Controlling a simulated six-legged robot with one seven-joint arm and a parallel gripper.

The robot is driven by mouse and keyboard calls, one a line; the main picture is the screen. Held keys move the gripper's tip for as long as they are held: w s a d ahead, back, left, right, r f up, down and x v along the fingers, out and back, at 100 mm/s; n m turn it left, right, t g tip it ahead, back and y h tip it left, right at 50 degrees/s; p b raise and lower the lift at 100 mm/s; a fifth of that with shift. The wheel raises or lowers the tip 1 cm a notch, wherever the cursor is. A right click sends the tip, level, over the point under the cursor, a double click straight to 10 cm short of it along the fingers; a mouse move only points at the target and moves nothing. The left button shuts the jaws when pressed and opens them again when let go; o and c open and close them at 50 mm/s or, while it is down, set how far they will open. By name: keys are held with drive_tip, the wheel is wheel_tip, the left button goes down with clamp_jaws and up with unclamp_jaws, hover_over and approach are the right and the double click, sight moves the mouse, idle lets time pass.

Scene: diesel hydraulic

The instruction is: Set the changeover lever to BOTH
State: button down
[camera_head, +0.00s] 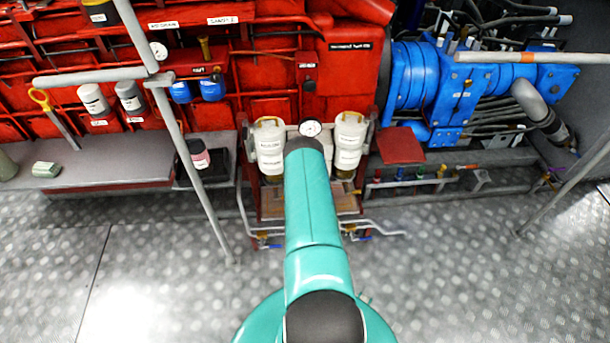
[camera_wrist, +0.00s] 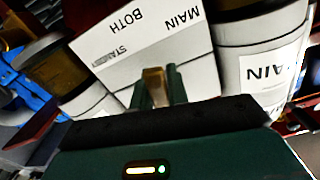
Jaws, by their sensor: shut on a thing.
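The changeover lever (camera_wrist: 153,77) shows in the wrist view as a small brass-coloured piece. My gripper (camera_wrist: 157,88) is shut on it, with one green finger on each side. Beyond the lever is a white label plate (camera_wrist: 150,55), seen upside down, with the words MAIN, BOTH and a partly covered STANDBY. I cannot tell which label the lever points to. In the head view, my arm hides the lever and gripper between two white filter canisters, left (camera_head: 270,150) and right (camera_head: 348,148).
A pressure gauge (camera_head: 311,128) sits between the canisters, above my arm. A blue pump unit (camera_head: 425,85) stands to the right, and a grey handrail post (camera_head: 190,165) rises to the left. The metal floor (camera_head: 470,270) is clear.

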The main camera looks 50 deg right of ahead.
drive_tip(key=shift+s+d+n, duration=0.25)
drive_tip(key=shift+n, duration=0.35)
drive_tip(key=shift+s+d+n, duration=0.2)
drive_tip(key=shift+n, duration=0.4)
drive_tip(key=c, duration=1.4)
unclamp_jaws()
drive_tip(key=shift+o, duration=0.2)
drive_tip(key=v, duration=1.4)
